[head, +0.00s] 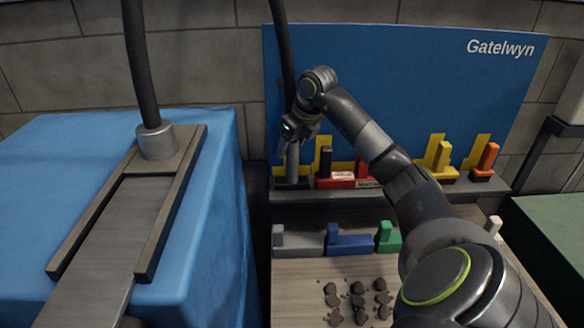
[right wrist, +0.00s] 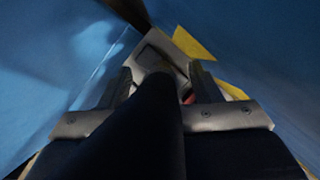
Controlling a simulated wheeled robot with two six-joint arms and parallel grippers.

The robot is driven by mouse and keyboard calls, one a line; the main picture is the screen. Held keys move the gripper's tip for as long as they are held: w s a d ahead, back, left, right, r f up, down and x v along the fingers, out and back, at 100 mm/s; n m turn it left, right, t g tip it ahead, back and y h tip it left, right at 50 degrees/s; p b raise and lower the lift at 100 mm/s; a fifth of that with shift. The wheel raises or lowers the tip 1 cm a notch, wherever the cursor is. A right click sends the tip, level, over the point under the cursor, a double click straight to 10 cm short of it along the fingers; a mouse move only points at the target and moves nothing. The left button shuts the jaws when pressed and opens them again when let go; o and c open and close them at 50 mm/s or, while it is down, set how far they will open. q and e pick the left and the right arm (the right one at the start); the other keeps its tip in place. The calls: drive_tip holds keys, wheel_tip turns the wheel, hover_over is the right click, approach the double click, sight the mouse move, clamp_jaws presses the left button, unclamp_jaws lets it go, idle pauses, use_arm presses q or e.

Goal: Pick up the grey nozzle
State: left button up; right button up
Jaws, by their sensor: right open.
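A grey upright piece (head: 292,165), which looks like the grey nozzle, stands in a dark base at the left end of the back shelf. A dark hose (head: 283,50) hangs from above and passes behind my right gripper. My right gripper (head: 291,140) is at the top of the grey piece, pointing down. In the right wrist view my gripper (right wrist: 161,85) is open, with a finger on each side of a dark round shape (right wrist: 155,115). Whether the fingers touch it cannot be told. My left gripper is not in view.
Red (head: 340,183), yellow (head: 443,160) and orange (head: 487,158) pieces stand along the shelf against a blue panel (head: 400,70). Grey (head: 300,242), blue (head: 350,245) and green (head: 388,238) blocks and dark lumps (head: 357,300) lie lower down. A second hose (head: 143,70) ends in a grey collar (head: 157,140).

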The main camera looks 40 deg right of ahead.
clamp_jaws()
idle(0.3)
idle(0.3)
drive_tip(key=shift+s+r+b, duration=0.15)
drive_tip(key=shift+r+b, duration=0.1)
drive_tip(key=shift+b, duration=0.4)
wheel_tip(320, 180, up, 7)
drive_tip(key=shift+a+f+b, duration=0.1)
drive_tip(key=shift+f+b, duration=0.1)
drive_tip(key=shift+b, duration=0.85)
drive_tip(key=s+a+b, duration=0.2)
drive_tip(key=s+a, duration=1)
drive_tip(key=s, duration=0.3)
drive_tip(key=shift+a, duration=0.35)
